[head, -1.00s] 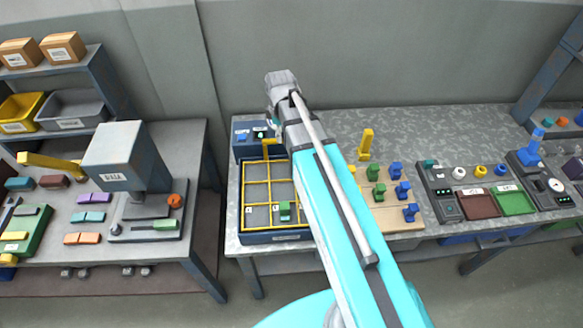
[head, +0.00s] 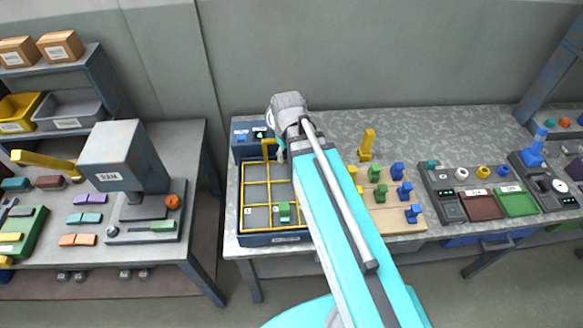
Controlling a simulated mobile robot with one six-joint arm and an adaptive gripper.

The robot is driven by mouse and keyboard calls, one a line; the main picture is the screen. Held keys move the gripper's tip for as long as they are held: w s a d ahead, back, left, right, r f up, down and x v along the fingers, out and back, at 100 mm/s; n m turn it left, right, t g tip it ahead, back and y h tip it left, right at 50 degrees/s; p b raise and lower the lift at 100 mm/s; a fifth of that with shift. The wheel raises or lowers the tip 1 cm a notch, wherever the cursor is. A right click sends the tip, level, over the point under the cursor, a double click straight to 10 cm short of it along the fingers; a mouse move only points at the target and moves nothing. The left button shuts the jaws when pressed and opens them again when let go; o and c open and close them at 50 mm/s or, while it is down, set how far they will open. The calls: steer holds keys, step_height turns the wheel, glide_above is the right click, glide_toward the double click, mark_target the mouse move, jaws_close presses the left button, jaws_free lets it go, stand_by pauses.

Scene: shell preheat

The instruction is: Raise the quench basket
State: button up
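The quench basket (head: 257,182) is a yellow frame divided into square cells. It sits inside a dark blue tank (head: 275,238) on the grey bench. A yellow upright handle (head: 268,145) stands at its back edge. A green part (head: 284,212) is in a front cell of the basket. My arm comes up from the bottom and covers the right side of the basket. Its wrist is above the back of the tank. My gripper (head: 280,149) shows only as a small piece just right of the yellow handle. Its fingers are mostly hidden, and I cannot tell whether they touch the handle.
To the right are a wooden board (head: 402,222) with green and blue pegs, a yellow upright piece (head: 367,143) and a control panel (head: 442,190). A press (head: 130,165) stands on the left table.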

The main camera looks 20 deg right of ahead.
steer(key=shift+s+f+m+b, duration=0.2)
steer(key=shift+s+m, duration=0.45)
steer(key=shift+s, duration=0.05)
steer(key=shift+s+f+m+b, duration=0.15)
steer(key=shift+s+f+m, duration=0.05)
steer(key=shift+s+m, duration=0.5)
steer(key=shift+s+f+m+b, duration=0.2)
steer(key=shift+s+m, duration=0.45)
stand_by(0.7)
